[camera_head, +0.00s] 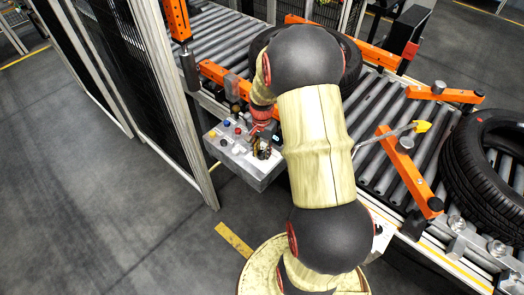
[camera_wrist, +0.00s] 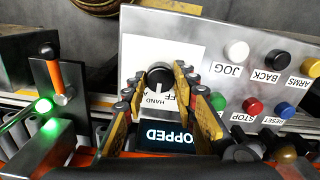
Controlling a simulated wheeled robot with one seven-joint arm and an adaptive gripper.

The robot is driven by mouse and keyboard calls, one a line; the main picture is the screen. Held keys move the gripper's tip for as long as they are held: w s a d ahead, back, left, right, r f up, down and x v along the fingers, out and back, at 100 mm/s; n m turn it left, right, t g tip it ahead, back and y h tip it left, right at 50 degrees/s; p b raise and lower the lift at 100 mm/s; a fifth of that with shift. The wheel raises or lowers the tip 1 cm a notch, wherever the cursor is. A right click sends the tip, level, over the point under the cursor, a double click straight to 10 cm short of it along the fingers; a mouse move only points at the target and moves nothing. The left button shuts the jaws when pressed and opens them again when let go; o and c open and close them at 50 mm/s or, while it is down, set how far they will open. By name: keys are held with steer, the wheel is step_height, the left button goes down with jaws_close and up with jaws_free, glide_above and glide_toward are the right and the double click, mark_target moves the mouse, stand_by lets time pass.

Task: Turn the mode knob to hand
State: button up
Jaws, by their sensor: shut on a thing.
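The black mode knob (camera_wrist: 158,73) sits on a white label plate at the left of the control panel (camera_wrist: 215,45) in the wrist view. My gripper (camera_wrist: 160,77) has its yellow and black fingers on both sides of the knob, shut on it. The knob's pale mark is at its lower edge, above the word HAND (camera_wrist: 155,101). The word OFF is partly hidden by the right finger. In the head view the panel box (camera_head: 238,155) stands beside the conveyor, with my gripper (camera_head: 262,150) over its right end; the knob is hidden there.
Coloured buttons with labels, such as the red STOP button (camera_wrist: 252,106), are right of my fingers. A display (camera_wrist: 165,137) reading "OPPED" lies below the knob. An orange lever (camera_wrist: 56,75) stands at left. A mesh fence (camera_head: 130,90) and roller conveyor (camera_head: 380,125) flank the panel.

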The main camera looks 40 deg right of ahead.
mark_target(262, 153)
steer(key=o, duration=1)
steer(key=shift+o, duration=0.8)
step_height(262, 153, up, 12)
